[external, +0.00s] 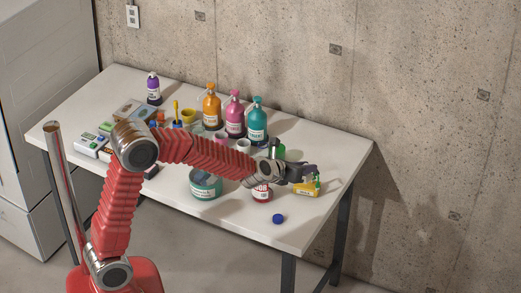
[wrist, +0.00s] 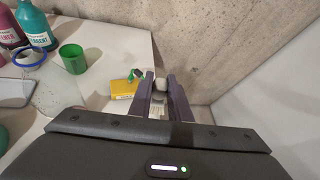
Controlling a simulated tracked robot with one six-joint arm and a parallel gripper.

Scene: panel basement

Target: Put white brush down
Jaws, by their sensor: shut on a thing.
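My gripper (external: 308,172) is over the right end of the table, above and close to a yellow box. In the wrist view its two dark purple fingers (wrist: 161,78) are closed on a small pale piece, which I take to be the white brush (wrist: 160,86). Only part of the brush shows between the fingers. In the external view I cannot make out the brush. Whether it touches the table or the box is not clear.
The yellow box (external: 306,190), with something green at it, also shows in the wrist view (wrist: 122,90). A green cup (wrist: 73,59) stands left of it. A red-labelled jar (external: 262,193), a blue cap (external: 278,219) and a tin (external: 205,185) are nearby.

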